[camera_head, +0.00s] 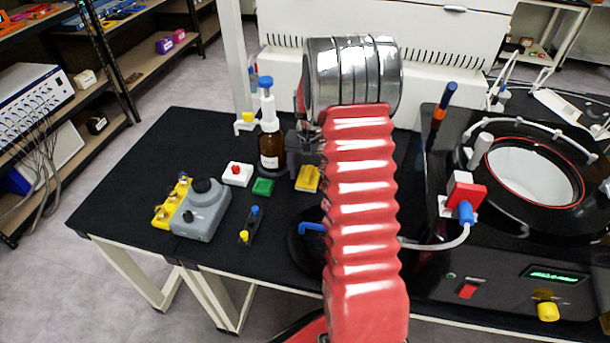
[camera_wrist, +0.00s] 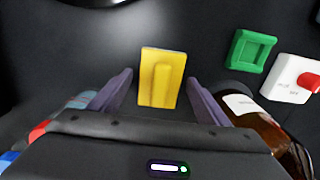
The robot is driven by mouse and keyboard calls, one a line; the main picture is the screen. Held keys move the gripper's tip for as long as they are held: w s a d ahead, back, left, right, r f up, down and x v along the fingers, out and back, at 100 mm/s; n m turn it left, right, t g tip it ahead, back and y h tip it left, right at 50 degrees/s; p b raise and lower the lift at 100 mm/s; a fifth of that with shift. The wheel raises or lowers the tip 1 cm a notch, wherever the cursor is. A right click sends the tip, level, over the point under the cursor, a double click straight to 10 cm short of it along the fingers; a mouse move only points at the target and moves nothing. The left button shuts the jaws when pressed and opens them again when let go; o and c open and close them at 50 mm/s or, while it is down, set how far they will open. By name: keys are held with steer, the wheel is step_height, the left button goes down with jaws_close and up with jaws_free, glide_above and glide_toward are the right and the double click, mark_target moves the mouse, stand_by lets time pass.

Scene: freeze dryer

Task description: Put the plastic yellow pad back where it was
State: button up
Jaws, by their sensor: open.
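The yellow plastic pad (camera_head: 308,178) lies flat on the black table, just left of my red arm in the head view. In the wrist view the yellow pad (camera_wrist: 161,78) lies ahead of and between the two purple fingers of my gripper (camera_wrist: 160,92), with a raised ridge along its middle. The fingers are spread apart with a gap on each side of the pad, and I see no contact. In the head view my gripper is mostly hidden behind my arm.
A brown bottle (camera_head: 270,150) stands close beside my gripper. A green block (camera_head: 263,187) and a white box with a red button (camera_head: 237,174) lie left of the pad. A grey control box (camera_head: 203,212) sits farther left. The black freeze dryer (camera_head: 440,285) fills the right.

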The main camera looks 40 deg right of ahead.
mark_target(308, 172)
step_height(308, 172, up, 12)
stand_by(0.6)
steer(key=shift+r, duration=0.1)
stand_by(0.4)
steer(key=s+a+r+n+t, duration=0.1)
steer(key=s+a+r+n, duration=0.1)
steer(key=s+a+r, duration=0.35)
steer(key=s+a+r+n+t, duration=0.2)
steer(key=s+a+r, duration=0.1)
steer(key=a+r, duration=0.55)
steer(key=s+a+f+n+t, duration=0.1)
steer(key=s+a+n, duration=0.4)
steer(key=s+a, duration=0.8)
steer(key=shift+s+f+n+t, duration=0.2)
steer(key=shift+s+n+t, duration=0.1)
steer(key=shift+s+t, duration=0.55)
